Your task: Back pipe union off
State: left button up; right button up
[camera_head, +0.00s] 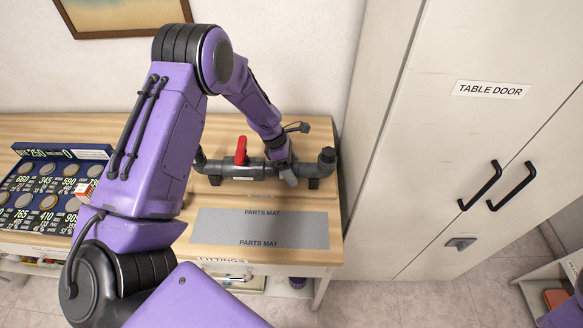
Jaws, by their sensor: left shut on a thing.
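A grey pipe assembly (225,168) lies along the back of the wooden table, with a dark elbow at each end. A red valve handle (241,150) stands up near its middle. My left arm comes over the table, and its gripper (288,174) is shut on the pipe union, just right of the red handle. The gripper covers most of the union, so its threads and any gap are hidden. A grey parts mat (260,229) lies bare in front of the pipe. My right gripper is not in view.
A coin display tray (48,190) with a small red and white box (86,190) stands at the table's left. A tall white cabinet (470,130) labelled TABLE DOOR stands close on the right. Parts of my purple arm block the front left.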

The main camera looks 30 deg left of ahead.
pick_arm(q)
jog(key=shift+w+r, duration=0.1)
dwell(0.4)
jog(key=o, duration=0.7)
jog(key=shift+a, duration=0.1)
jog(key=b+v, duration=0.2)
jog(key=v, duration=0.7)
jog(key=shift+a+r, duration=0.1)
jog(key=shift+a, duration=0.1)
jog(key=shift+a+r, duration=0.2)
jog(key=shift+r, duration=0.3)
